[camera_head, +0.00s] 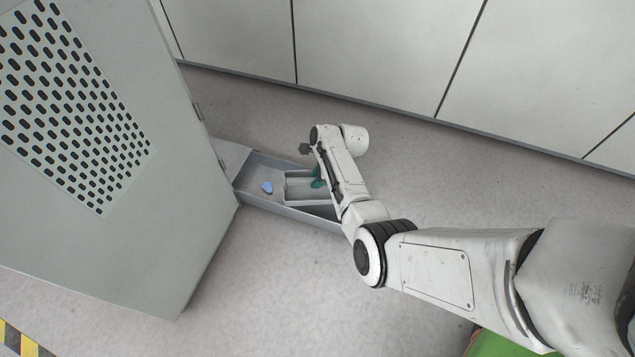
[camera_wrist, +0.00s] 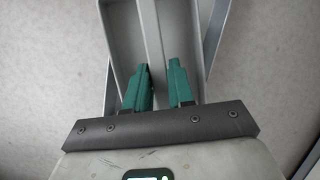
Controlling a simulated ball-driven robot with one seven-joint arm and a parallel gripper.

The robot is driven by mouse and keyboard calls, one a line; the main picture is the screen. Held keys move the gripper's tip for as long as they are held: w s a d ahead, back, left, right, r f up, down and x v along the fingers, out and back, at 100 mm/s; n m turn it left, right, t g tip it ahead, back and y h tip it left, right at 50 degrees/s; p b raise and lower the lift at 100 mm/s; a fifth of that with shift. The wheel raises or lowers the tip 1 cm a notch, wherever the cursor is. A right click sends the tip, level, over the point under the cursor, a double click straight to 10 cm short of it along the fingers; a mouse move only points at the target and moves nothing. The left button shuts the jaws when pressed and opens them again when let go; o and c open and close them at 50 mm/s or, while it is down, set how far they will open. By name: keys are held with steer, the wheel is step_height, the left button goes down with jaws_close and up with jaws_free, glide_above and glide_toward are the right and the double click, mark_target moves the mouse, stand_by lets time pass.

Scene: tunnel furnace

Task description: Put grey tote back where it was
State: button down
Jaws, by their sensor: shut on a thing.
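The grey tote (camera_head: 298,188) is a shallow open tray with a raised divider down its middle. In the head view it is at or in the pulled-out drawer (camera_head: 262,205), partly hidden by my arm. In the wrist view the tote (camera_wrist: 122,45) shows below my gripper, with the divider (camera_wrist: 152,30) running between the fingers. My gripper (camera_wrist: 161,72) has green fingers shut on the tote's divider. The gripper also shows in the head view (camera_head: 316,178), mostly hidden by my wrist. Whether the tote rests on the drawer floor or is lifted, I cannot tell.
A small blue object (camera_head: 267,187) lies in the drawer, left of the tote. The drawer sticks out of a tall grey cabinet (camera_head: 140,230) with a perforated panel. White wall panels (camera_head: 370,50) stand behind. The grey floor (camera_head: 270,290) in front is clear.

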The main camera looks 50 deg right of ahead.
steer(key=shift+f, duration=0.1)
steer(key=shift+f, duration=0.55)
steer(key=shift+f, duration=0.1)
steer(key=c, duration=1)
jaws_free()
steer(key=shift+o, duration=0.2)
